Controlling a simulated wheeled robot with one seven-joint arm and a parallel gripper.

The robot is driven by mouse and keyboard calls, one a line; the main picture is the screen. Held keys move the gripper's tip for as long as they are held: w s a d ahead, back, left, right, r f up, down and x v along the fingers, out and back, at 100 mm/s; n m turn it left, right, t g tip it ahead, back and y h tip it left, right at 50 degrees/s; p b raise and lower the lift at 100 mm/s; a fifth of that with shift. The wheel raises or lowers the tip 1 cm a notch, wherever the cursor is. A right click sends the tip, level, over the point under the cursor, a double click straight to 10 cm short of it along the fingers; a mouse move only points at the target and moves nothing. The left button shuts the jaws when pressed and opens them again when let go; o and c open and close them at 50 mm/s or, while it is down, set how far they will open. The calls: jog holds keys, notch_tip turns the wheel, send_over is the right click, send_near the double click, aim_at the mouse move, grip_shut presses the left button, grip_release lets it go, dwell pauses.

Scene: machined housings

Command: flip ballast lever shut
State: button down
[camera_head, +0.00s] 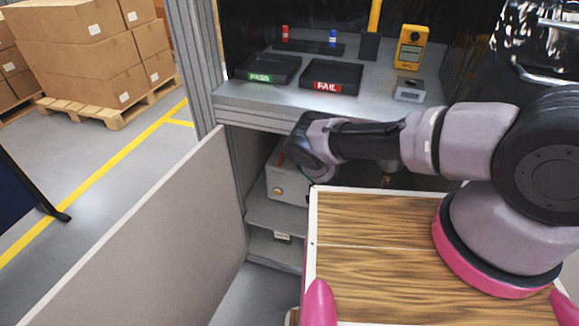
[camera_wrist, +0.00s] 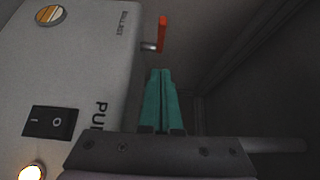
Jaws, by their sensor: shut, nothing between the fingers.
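The pump housing (camera_head: 287,185) is a light grey box inside the cabinet under the counter, partly hidden by my arm. In the wrist view its grey face (camera_wrist: 70,75) fills the left side. The ballast lever (camera_wrist: 162,34) is a red-orange bar on a short metal stub at the housing's edge, beside the "BALLAST" lettering. My gripper (camera_wrist: 162,72) has teal fingers pressed together and empty. In the picture its tips sit just below the lever, with a small gap between them.
An open cabinet door (camera_head: 150,230) stands left of the opening. A lower shelf (camera_head: 275,215) lies under the housing. The counter above holds PASS (camera_head: 262,79) and FAIL (camera_head: 327,87) trays.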

aim_at(281, 162)
jog(key=shift+w+a, duration=0.25)
jog(key=shift+a, duration=0.65)
jog(key=shift+w+a, duration=0.25)
jog(key=shift+a, duration=0.65)
jog(key=shift+w+a, duration=0.25)
jog(key=shift+a, duration=0.65)
